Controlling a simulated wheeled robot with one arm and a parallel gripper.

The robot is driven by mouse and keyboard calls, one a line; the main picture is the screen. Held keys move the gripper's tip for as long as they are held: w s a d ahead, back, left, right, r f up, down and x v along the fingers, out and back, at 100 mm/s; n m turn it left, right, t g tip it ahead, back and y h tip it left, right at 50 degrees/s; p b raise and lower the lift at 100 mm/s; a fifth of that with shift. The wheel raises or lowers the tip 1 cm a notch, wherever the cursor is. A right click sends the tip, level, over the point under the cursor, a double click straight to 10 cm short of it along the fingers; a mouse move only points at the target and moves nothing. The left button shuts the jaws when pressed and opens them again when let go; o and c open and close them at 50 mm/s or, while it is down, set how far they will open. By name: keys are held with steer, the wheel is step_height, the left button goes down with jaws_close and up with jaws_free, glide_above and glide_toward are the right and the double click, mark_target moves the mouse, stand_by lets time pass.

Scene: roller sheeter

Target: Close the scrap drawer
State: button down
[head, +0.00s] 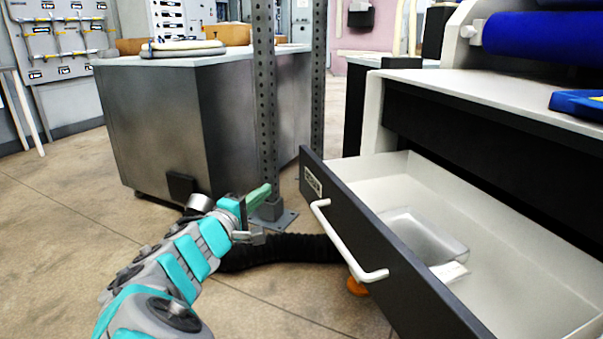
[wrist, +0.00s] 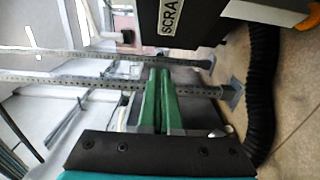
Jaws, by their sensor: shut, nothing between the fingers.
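The scrap drawer (head: 420,262) stands pulled out of the white and black machine at the right of the head view. It has a dark front, a white bar handle (head: 345,245) and a pale inside. A clear tray-like piece (head: 415,235) and a small white piece (head: 450,272) lie in it. In the wrist view the drawer front (wrist: 195,20) shows at the top, with a label reading "SCRA". My gripper (head: 266,190), with green fingers, is shut and empty, left of the drawer front and apart from it. Its fingers (wrist: 160,75) point towards the posts in the wrist view.
A perforated metal post (head: 266,100) stands just beyond my gripper. A black hose (head: 285,250) lies on the floor below the drawer. A grey metal cabinet (head: 150,120) stands behind to the left. The floor (head: 60,230) at left is clear.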

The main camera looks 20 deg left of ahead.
glide_toward(306, 169)
steer(key=w+a, duration=0.3)
steer(key=shift+w+d+f, duration=0.1)
steer(key=shift+w+d, duration=1.45)
steer(key=shift+d, duration=0.05)
